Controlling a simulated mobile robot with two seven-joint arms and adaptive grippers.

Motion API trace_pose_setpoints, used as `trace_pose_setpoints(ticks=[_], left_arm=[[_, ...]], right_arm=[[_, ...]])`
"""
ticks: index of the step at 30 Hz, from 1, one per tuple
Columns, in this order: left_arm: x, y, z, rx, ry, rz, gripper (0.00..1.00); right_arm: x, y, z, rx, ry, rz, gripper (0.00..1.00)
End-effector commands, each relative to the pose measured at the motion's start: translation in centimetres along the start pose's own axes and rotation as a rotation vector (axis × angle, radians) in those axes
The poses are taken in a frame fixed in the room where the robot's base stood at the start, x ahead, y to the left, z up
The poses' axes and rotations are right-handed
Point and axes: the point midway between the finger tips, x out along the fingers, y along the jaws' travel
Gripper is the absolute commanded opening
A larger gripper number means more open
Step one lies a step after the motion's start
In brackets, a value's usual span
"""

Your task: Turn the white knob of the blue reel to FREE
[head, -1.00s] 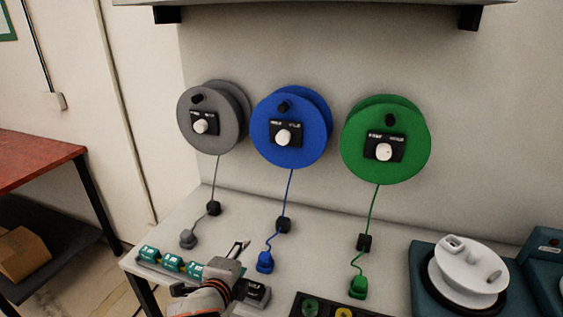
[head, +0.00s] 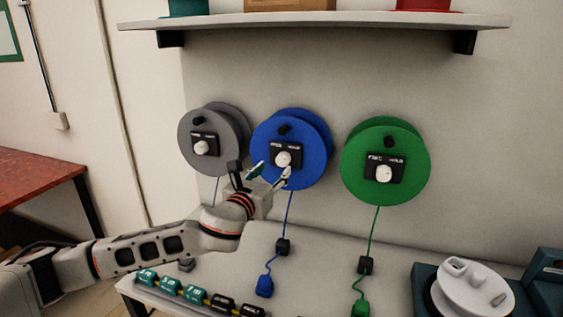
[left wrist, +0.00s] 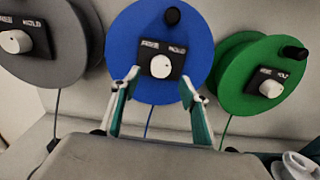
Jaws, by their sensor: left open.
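The blue reel (head: 310,140) hangs on the wall between the grey reel (head: 222,125) and the green reel (head: 400,145). Its white knob (head: 283,159) sits on a black label plate; in the left wrist view the knob (left wrist: 161,66) is near the centre, with lettering that seems to read FREE on the left and HOLD on the right. I cannot tell which word the knob points to. My left gripper (head: 271,173) is open in front of the blue reel, just below the knob. In the left wrist view its fingertips (left wrist: 160,81) stand apart, one on each side below the knob. My right gripper is not in view.
A shelf (head: 330,20) juts out above the reels. Cords run down to plugs on the table, including a blue plug (head: 264,287) and a green plug (head: 361,308). A row of labelled blocks (head: 195,292) lies at the front left. A white phone-like device (head: 474,288) stands at the right.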

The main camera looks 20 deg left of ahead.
Motion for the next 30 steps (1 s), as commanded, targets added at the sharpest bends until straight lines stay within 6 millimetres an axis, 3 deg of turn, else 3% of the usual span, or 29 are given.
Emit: trace_pose_setpoints(ticks=[13, 26, 30], left_arm=[[6.0, 0.0, 0.1, -0.003, -0.001, 0.002, 0.45], [7.0, -0.1, 0.0, -0.005, 0.0, 0.0, 0.45], [7.0, -0.1, 0.0, -0.005, 0.0, 0.0, 0.11]], right_arm=[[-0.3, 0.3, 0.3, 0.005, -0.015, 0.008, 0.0], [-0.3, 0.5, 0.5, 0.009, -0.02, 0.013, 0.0], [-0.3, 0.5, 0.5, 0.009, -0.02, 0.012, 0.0]])
